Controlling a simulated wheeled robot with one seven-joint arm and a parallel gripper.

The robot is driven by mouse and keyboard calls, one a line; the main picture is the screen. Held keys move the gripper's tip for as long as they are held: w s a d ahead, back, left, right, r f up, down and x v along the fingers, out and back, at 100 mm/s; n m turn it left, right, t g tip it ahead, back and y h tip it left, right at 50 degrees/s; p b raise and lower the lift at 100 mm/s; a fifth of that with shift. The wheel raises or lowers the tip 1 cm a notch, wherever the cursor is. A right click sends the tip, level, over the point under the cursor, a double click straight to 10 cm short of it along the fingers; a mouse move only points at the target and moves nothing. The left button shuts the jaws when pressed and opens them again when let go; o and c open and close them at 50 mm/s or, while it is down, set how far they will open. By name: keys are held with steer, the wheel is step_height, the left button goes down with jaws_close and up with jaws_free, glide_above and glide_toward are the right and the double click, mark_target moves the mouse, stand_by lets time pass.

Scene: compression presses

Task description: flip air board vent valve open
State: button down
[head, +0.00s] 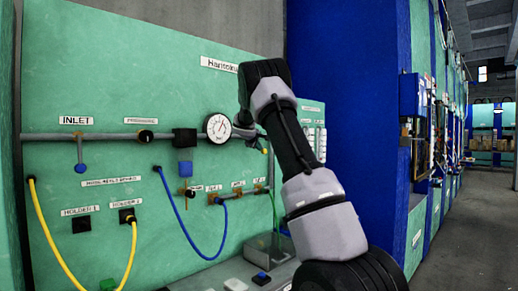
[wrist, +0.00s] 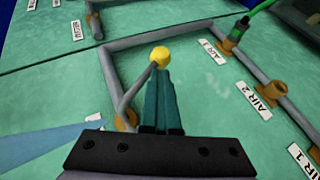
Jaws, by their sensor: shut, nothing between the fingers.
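The vent valve appears to be the small lever with a yellow ball knob (wrist: 160,54) in the wrist view. Its stem slants down-left to a brass fitting (wrist: 127,121) on the grey pipe. The knob also shows in the head view (head: 265,150), at the right end of the board's pipe. My gripper (wrist: 160,73) is shut and empty, its teal fingertips right at the knob's near side. I cannot tell whether they touch it. In the head view my gripper (head: 249,137) is at the pipe's end, right of the round gauge (head: 217,127).
The green board (head: 120,50) carries an INLET lever with a blue ball (head: 80,168), a blue regulator (head: 185,168), a blue hose (head: 190,238) and yellow hoses (head: 47,235). AIR 2 outlet (wrist: 277,90) and a green hose plug (wrist: 237,30) lie right of the knob.

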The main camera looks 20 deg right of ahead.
steer(key=shift+w+d+r, duration=0.2)
steer(key=shift+d+r, duration=0.05)
steer(key=shift+d, duration=0.3)
steer(key=shift+w+d+r, duration=0.15)
steer(key=shift+d+r, duration=0.1)
steer(key=shift+d, duration=0.35)
steer(key=shift+w+d+r, duration=0.2)
steer(key=shift+d+r, duration=0.05)
steer(key=shift+d, duration=0.3)
stand_by(0.7)
